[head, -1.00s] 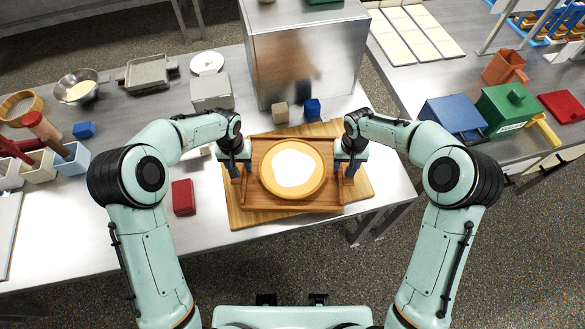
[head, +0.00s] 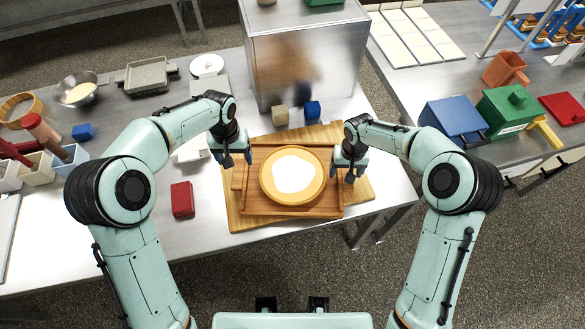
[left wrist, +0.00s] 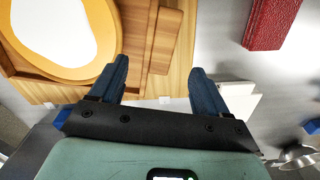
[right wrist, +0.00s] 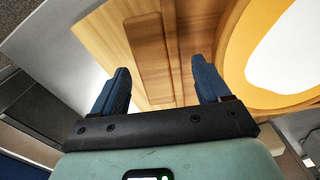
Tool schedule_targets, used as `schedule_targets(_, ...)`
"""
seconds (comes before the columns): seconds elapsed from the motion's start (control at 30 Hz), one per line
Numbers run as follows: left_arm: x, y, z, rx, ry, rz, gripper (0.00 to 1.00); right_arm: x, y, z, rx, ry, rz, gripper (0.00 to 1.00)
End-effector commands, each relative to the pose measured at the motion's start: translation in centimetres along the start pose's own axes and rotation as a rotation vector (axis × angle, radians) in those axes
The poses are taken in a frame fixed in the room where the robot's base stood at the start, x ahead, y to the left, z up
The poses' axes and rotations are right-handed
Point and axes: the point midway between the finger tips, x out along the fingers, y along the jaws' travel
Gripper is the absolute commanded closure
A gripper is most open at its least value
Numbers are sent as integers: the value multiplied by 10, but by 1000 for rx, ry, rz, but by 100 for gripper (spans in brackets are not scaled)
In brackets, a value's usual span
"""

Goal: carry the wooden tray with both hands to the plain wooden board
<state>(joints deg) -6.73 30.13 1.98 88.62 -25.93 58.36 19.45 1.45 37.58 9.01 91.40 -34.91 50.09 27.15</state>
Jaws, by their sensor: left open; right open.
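The wooden tray (head: 318,211) rests on the plain wooden board (head: 240,220) on the table. A round yellow-rimmed dish with white contents (head: 293,176) sits in the tray. My left gripper (head: 232,160) is open and apart from the tray, above its left end. In the left wrist view the open fingers (left wrist: 157,80) show the tray's handle (left wrist: 166,40) beyond them. My right gripper (head: 350,170) is open at the tray's right end. In the right wrist view its open fingers (right wrist: 160,85) stand above the other handle (right wrist: 152,58), with no grip on it.
A red box (head: 182,199) lies on the table left of the board. A large metal box (head: 305,60) stands behind the tray, with a tan cube (head: 280,115) and a blue cube (head: 312,109) before it. A second table with bins is at right.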

Motion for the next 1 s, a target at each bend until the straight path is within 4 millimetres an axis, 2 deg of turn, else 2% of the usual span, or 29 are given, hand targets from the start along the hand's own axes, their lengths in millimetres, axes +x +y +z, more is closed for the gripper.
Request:
schedule_targets(0.03, -11, 0, -1, 0, 5, 1, 24, 0, 0, 0, 0, 0, 0, 24)
schedule_targets(0.2, -34, 0, -1, 0, 2, 0, 24, 0, 0, 0, 0, 0, 0, 24)
schedule_targets(0.33, -41, 0, 0, 0, -1, 0, 24, -2, 0, 0, 0, 1, 0, 24)
schedule_targets(0.43, -42, 0, 0, 0, -1, 0, 24, -11, 0, -1, -1, 3, 1, 24)
schedule_targets(0.8, -42, 0, 0, 0, -1, 0, 24, -86, 0, -1, 1, 5, -1, 24)
schedule_targets(1.0, -42, 0, 0, 0, -1, 0, 24, -113, 0, 0, 1, 3, 0, 24)
